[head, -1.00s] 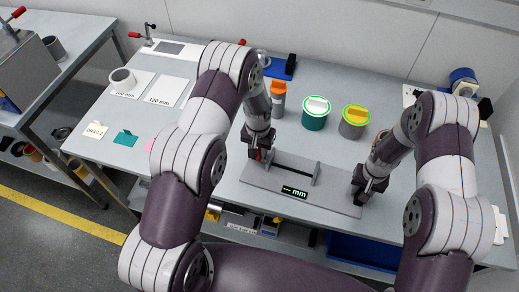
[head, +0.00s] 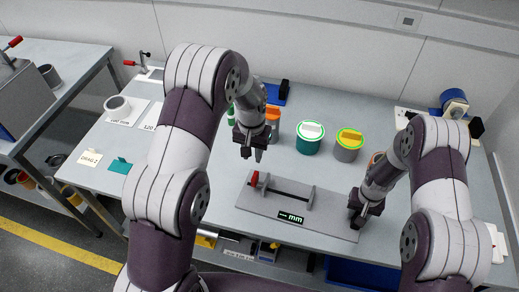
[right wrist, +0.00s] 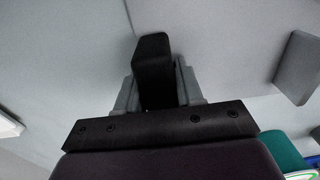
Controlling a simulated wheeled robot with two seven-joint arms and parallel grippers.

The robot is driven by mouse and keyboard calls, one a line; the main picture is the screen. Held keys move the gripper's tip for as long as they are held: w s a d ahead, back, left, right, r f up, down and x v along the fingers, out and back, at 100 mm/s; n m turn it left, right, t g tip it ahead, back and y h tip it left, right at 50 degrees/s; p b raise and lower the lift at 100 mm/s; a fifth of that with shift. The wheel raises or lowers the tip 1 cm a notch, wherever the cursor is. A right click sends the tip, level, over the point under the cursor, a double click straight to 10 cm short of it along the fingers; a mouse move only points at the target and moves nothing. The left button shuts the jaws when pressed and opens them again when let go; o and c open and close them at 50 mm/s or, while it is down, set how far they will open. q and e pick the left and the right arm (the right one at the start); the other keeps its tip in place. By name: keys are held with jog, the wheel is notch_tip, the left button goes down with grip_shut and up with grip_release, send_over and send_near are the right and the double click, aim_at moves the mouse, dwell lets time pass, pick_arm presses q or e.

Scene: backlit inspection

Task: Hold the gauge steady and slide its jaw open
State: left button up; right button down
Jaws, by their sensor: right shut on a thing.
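The gauge (head: 270,212) is a long grey plate on the front of the bench, with a rail, upright jaws and a lit "mm" display showing dashes. In the right wrist view, a dark block (right wrist: 152,70) shows between grey finger parts; the exact contact is unclear.
Behind the gauge stand an orange-topped container (head: 272,122), a green container (head: 309,138) and a grey one with a yellow-green rim (head: 348,146). A blue roll (head: 453,100) stands at back right.

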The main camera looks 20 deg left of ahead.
jog(key=c, duration=0.6)
grip_release()
jog(key=shift+c, duration=0.2)
jog(key=shift+r, duration=0.35)
notch_tip(320, 180, up, 11)
jog(key=shift+f, duration=0.15)
pick_arm(q)
jog(key=s+a+r, duration=0.1)
jog(key=s+r, duration=0.3)
jog(key=s, duration=0.6)
jog(key=s+r+t, duration=0.1)
jog(key=s+r, duration=0.4)
jog(key=s, duration=0.4)
jog(key=shift+s+a+n, duration=0.3)
jog(key=shift+s+a, duration=0.05)
jog(key=shift+a, duration=0.05)
pick_arm(e)
jog(key=s+r+n+t, duration=0.1)
jog(key=s+r, duration=1.1)
jog(key=s, duration=0.4)
jog(key=shift+d+r, duration=0.2)
jog(key=shift+d, duration=0.15)
